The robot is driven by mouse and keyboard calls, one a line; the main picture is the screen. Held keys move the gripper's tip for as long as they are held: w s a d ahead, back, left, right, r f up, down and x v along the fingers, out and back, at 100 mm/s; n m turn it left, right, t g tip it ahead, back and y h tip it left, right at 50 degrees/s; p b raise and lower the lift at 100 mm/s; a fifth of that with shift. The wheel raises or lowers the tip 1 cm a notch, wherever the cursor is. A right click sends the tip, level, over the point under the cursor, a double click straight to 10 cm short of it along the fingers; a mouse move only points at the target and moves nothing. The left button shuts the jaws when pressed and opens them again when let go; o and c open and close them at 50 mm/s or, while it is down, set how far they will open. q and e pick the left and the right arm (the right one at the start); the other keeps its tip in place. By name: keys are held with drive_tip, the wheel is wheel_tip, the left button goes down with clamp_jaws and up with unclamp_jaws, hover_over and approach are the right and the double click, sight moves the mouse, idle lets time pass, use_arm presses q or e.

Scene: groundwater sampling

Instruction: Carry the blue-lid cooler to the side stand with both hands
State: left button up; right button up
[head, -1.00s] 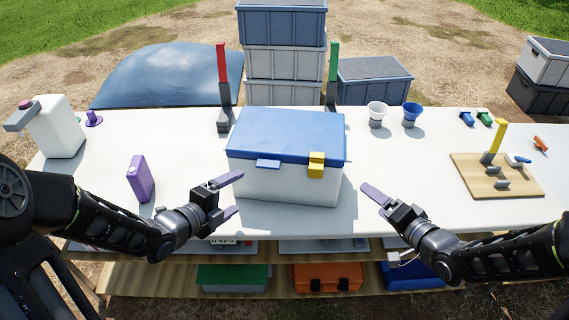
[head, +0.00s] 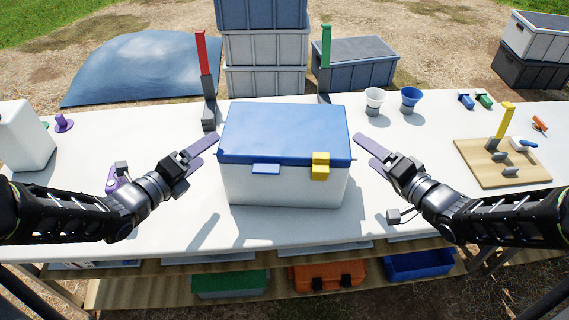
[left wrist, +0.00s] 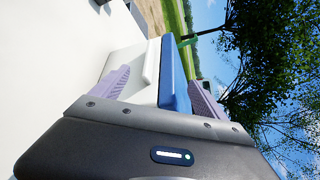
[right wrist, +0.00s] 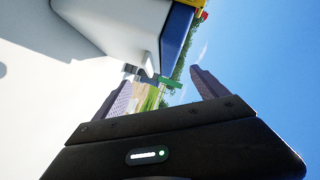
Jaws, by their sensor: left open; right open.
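The cooler (head: 284,188) is white with a blue lid (head: 283,130), a blue tab and a yellow latch (head: 320,166) on its front. It stands upright on the white table. My left gripper (head: 208,150) is open and empty just left of the cooler; in the left wrist view the blue lid (left wrist: 176,85) shows between its purple fingers. My right gripper (head: 366,148) is open just right of the cooler. In the right wrist view the cooler (right wrist: 125,28) is at the upper left. I cannot make out the side stand.
A red-handled post (head: 203,60) and a green-handled post (head: 326,50) stand behind the cooler. Two cups, the nearer one white (head: 374,101), are at the back right. A wooden board (head: 480,168) lies at the right. A white container (head: 22,138) stands at the left.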

use_arm(q)
drive_tip(key=shift+x, duration=4)
use_arm(e)
drive_tip(key=shift+x, duration=4)
